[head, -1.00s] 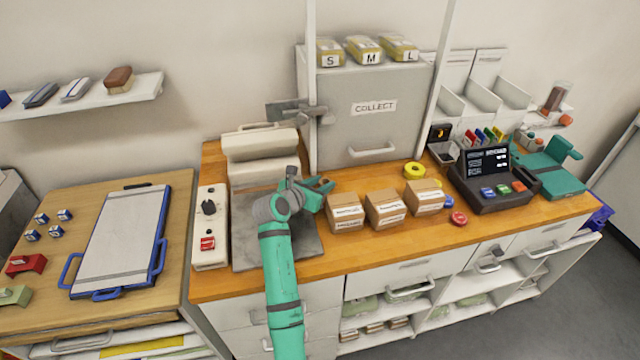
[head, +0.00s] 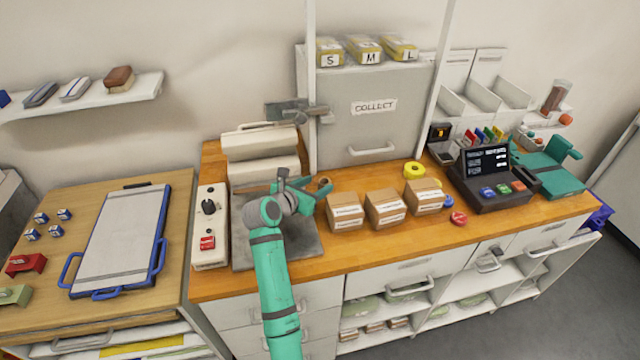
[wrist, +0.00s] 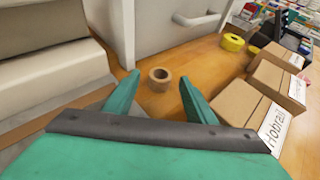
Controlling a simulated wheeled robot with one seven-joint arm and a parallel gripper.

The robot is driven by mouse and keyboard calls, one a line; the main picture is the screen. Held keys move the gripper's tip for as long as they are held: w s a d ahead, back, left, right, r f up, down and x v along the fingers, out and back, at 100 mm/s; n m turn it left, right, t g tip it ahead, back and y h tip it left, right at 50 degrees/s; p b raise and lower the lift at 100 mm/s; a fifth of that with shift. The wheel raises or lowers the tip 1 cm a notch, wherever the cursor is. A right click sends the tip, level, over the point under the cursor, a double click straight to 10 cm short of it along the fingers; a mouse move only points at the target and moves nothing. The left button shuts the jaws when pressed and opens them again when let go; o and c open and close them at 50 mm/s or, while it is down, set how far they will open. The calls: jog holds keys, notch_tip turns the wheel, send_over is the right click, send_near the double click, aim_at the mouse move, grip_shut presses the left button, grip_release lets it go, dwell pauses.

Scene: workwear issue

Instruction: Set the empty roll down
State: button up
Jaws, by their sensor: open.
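The empty roll (wrist: 160,79), a small brown cardboard ring, rests on the wooden counter in the wrist view, its hole facing up. In the head view the roll (head: 324,183) shows just left of and behind the leftmost carton. My gripper (wrist: 155,92) is open, with its two green fingers apart. The roll lies ahead of the fingertips, in line with the gap between them, and no finger appears to touch it. In the head view my gripper (head: 303,184) is over the counter beside the grey mat.
Cartons (head: 345,212) stand to the right of the roll. The white collect cabinet (head: 375,120) is behind it, and a white press-like machine (head: 262,155) is to the left. A yellow roll (head: 414,170) lies further right. Bare counter surrounds the empty roll.

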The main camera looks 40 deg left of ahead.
jog(key=v, duration=0.9)
jog(key=shift+w+f, duration=0.1)
jog(key=shift+w, duration=0.05)
